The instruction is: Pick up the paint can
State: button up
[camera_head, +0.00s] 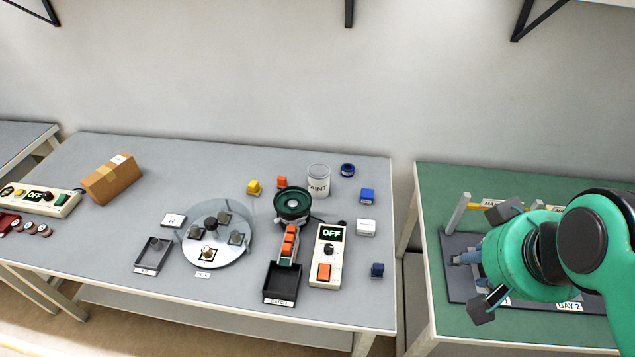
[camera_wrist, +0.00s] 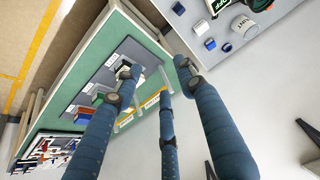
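The paint can (camera_head: 318,182) is a white and grey cylinder marked "PAINT". It stands upright near the back of the grey table, behind and right of the green bowl feeder. In the wrist view the paint can (camera_wrist: 243,27) shows at the upper right, beyond my fingers. My gripper (camera_head: 488,258) is over the green table on the right, well apart from the can. In the wrist view the blue fingers of my gripper (camera_wrist: 157,76) are spread, with nothing seen held between them.
Close to the can are a dark blue ring (camera_head: 347,170), a blue block (camera_head: 367,195), an orange block (camera_head: 282,182) and a white box (camera_head: 366,228). The green bowl feeder (camera_head: 292,204) and control box (camera_head: 328,255) stand in front. A gap separates the two tables.

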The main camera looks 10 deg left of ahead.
jog(key=o, duration=1.1)
jog(key=shift+o, duration=0.2)
